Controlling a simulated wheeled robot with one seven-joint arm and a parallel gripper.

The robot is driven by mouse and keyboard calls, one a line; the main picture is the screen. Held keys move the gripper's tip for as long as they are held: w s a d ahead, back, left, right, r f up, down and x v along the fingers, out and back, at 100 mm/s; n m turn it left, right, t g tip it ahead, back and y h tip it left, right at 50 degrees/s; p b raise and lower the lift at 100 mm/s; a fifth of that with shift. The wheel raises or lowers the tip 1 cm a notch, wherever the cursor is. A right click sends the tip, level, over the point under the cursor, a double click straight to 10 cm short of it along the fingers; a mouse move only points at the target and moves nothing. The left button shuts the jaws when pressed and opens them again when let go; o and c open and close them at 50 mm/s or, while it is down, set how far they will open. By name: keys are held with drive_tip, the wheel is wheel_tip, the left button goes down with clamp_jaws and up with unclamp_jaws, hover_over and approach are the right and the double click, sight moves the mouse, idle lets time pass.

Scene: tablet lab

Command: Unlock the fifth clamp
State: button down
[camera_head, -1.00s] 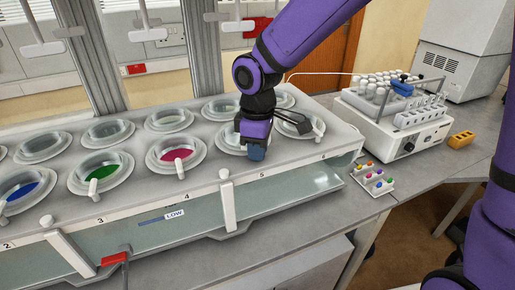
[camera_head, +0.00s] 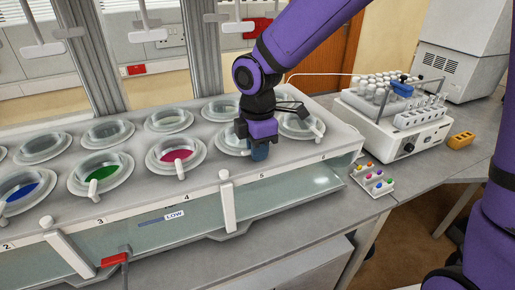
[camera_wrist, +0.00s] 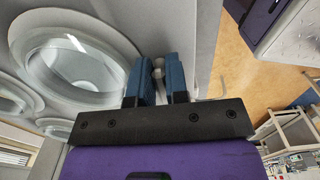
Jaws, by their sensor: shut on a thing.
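My gripper (camera_head: 260,152) points down at the front edge of the fifth vessel (camera_head: 230,140), above the number 5 on the bath's front strip. In the wrist view its two blue fingers (camera_wrist: 160,82) are closed around a small pale clamp end (camera_wrist: 158,66), with the fifth vessel's round rim (camera_wrist: 25,50) to the left. The rest of the fifth clamp is hidden by my fingers.
A grey-topped water bath (camera_head: 150,200) holds two rows of vessels. A white post (camera_head: 227,205) stands at its front, left of my gripper. A tray of coloured pieces (camera_head: 375,182) and a tube rack machine (camera_head: 395,125) are on the right.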

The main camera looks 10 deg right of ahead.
idle(0.4)
drive_tip(key=c, duration=1.1)
unclamp_jaws()
drive_tip(key=shift+c, duration=0.2)
drive_tip(key=shift+r, duration=0.1)
wheel_tip(320, 180, up, 11)
drive_tip(key=s+d+r+m+t, duration=0.2)
drive_tip(key=s+d+r+m, duration=0.1)
drive_tip(key=s+d+m, duration=0.6)
drive_tip(key=s+d+r+m+t, duration=0.3)
drive_tip(key=s+d+m, duration=0.6)
drive_tip(key=d+m, duration=0.3)
drive_tip(key=d, duration=0.3)
drive_tip(key=shift+s, duration=0.25)
